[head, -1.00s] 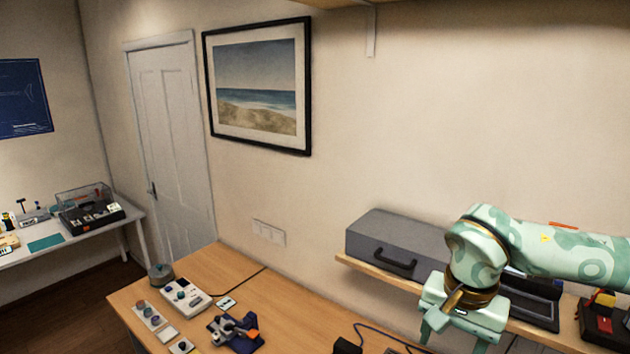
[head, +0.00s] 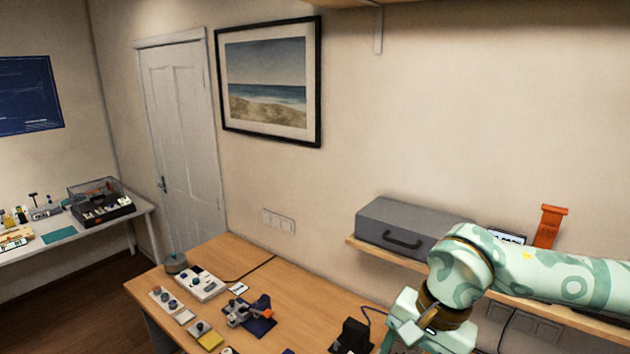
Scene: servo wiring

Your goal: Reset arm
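One of my arms comes in from the right in the head view, pale green with darker patterns, so it is my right arm. Its gripper (head: 428,335) points down at the lower edge, in front of the wooden desk and the shelf. Its fingertips are cut off by the bottom of the picture, so I cannot tell whether it is open or shut, or if it holds anything. My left arm and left gripper are not in view.
A wooden desk (head: 300,296) bears a controller box (head: 201,284), a blue-based device (head: 250,313) and a black block (head: 351,337). A grey case (head: 402,228) and an orange stand (head: 549,226) are on the wall shelf. A white table (head: 93,232) stands far left.

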